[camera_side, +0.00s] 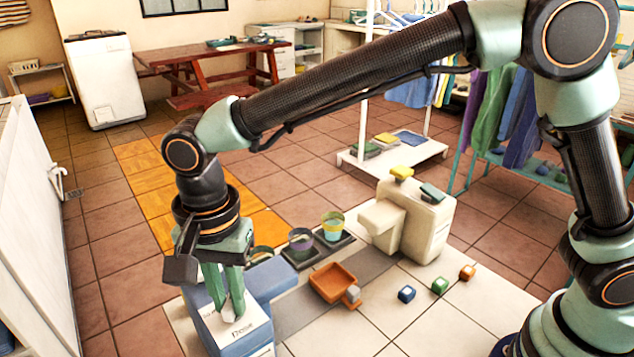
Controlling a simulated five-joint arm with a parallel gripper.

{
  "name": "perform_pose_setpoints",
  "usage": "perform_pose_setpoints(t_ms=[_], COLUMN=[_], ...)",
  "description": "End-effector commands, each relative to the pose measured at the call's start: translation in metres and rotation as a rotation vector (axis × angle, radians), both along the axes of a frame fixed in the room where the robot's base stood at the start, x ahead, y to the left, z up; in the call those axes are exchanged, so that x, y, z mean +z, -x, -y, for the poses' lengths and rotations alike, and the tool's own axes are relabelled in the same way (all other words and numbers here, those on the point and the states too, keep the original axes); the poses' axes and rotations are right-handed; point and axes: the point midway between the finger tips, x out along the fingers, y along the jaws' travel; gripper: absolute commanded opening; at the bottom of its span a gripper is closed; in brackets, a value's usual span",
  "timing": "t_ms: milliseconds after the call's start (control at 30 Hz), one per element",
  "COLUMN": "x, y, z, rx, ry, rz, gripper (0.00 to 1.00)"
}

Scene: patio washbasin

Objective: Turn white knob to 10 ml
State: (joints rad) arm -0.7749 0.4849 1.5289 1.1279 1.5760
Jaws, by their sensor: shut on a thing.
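A blue device with a white top plate (252,336) stands at the lower left of the work surface. A small white knob (227,317) sits on that plate, mostly hidden by my fingers. My gripper (232,309) points down from above, its green fingers shut on the white knob. Printing on the plate is too small to read, so the knob's setting cannot be told.
A cream machine (425,222) stands behind. The front tiles are clear.

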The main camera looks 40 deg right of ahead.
Motion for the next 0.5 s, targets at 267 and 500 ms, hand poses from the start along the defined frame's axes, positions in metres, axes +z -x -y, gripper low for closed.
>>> perform_pose_setpoints(t_ms=[267, 500], x=[0.0015, 0.0012], y=[-0.0003, -0.0002], z=[0.0003, 0.0001], rx=[-0.002, 0.0], ry=[-0.001, -0.001], rz=[0.001, 0.001], gripper=[0.47, 0.47])
